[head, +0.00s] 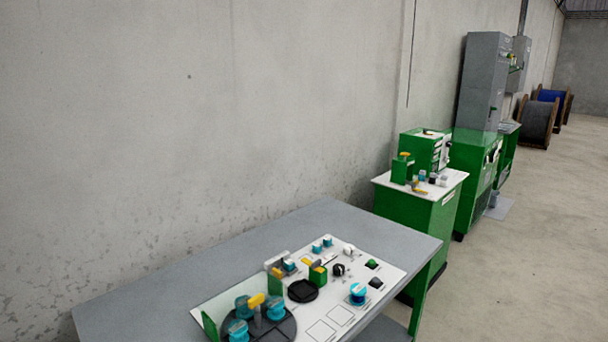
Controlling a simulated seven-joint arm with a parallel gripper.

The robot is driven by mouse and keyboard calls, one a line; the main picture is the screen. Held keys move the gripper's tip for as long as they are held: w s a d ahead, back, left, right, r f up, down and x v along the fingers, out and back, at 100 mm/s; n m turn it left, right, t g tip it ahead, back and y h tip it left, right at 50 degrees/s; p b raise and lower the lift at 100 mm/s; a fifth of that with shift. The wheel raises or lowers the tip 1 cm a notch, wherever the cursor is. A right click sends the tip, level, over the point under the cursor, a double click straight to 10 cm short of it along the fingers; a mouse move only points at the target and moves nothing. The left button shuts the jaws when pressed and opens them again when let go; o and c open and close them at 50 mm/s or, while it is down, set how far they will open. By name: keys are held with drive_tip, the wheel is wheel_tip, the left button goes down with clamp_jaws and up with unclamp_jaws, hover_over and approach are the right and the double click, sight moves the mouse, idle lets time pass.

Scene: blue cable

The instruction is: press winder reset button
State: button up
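My gripper is not in view. A white panel (392,274) lies on the grey table in the lower middle of the head view. Near its right side are a small green button-like part (371,264) and a small black one (376,283). A white round part (348,249) and a black round part (338,269) sit just left of them. A green winder-like machine (425,150) stands on a further white-topped green cabinet, with small parts in front of it. Labels are too small to read, so I cannot tell which part is the reset button.
The grey table (330,215) stands along the concrete wall. Teal spools (276,308) on a dark disc and a blue-teal spool (357,294) stand on the panel. A tall grey cabinet (482,80) is further back. Floor (520,260) at the right is clear.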

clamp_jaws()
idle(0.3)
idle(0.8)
